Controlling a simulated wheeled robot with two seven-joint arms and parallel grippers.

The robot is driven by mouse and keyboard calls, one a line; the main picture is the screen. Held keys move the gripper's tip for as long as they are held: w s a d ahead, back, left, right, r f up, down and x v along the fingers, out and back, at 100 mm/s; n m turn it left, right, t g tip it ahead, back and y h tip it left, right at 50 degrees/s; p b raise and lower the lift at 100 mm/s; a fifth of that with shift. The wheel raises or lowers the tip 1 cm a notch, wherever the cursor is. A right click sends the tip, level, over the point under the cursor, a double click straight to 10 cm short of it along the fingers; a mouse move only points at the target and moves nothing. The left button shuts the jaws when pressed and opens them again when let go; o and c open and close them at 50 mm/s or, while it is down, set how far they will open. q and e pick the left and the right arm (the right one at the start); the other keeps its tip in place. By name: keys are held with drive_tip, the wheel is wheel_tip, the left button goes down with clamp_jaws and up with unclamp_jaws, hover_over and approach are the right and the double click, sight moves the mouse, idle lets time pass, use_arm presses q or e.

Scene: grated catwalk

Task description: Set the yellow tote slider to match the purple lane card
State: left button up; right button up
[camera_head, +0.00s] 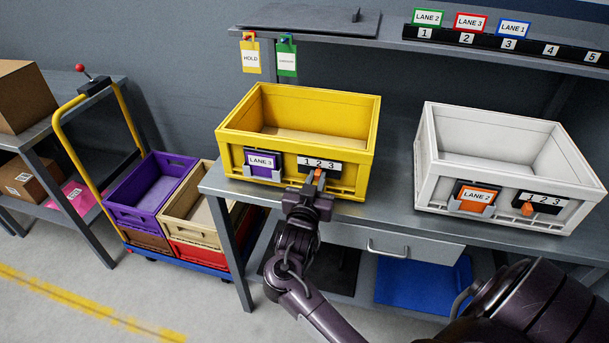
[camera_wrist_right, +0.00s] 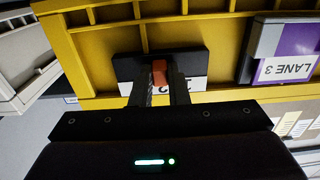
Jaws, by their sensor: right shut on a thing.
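The yellow tote (camera_head: 230,139) stands on the grey workbench. Its front carries a purple lane card (camera_head: 262,162) reading LANE 3, which also shows upside down in the right wrist view (camera_wrist_right: 286,68). Right of the card is a black slider plate marked 1 2 3 (camera_head: 333,165). Its orange slider knob (camera_wrist_right: 159,74) sits at about the 2; the fingers partly hide it and the numbers. My right gripper (camera_head: 312,181) is shut on the knob, as the right wrist view shows its fingers (camera_wrist_right: 160,92) on either side. My left gripper is not in view.
A white tote (camera_head: 425,164) with an orange LANE 2 card and its own slider stands to the right on the workbench (camera_head: 392,221). A shelf with numbered card slots (camera_head: 484,43) is above. A trolley with coloured crates (camera_head: 150,190) stands left.

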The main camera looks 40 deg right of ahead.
drive_tip(key=shift+s+d+f+p, duration=0.1)
drive_tip(key=shift+s+d+p, duration=0.5)
drive_tip(key=shift+s+d, duration=0.45)
idle(0.4)
drive_tip(key=shift+s+a, duration=0.1)
drive_tip(key=shift+a, duration=0.05)
idle(0.3)
drive_tip(key=o, duration=0.6)
drive_tip(key=shift+c, duration=0.2)
drive_tip(key=shift+p+v, duration=0.6)
drive_tip(key=shift+v, duration=0.5)
drive_tip(key=shift+p+v, duration=0.8)
drive_tip(key=shift+v, duration=1.6)
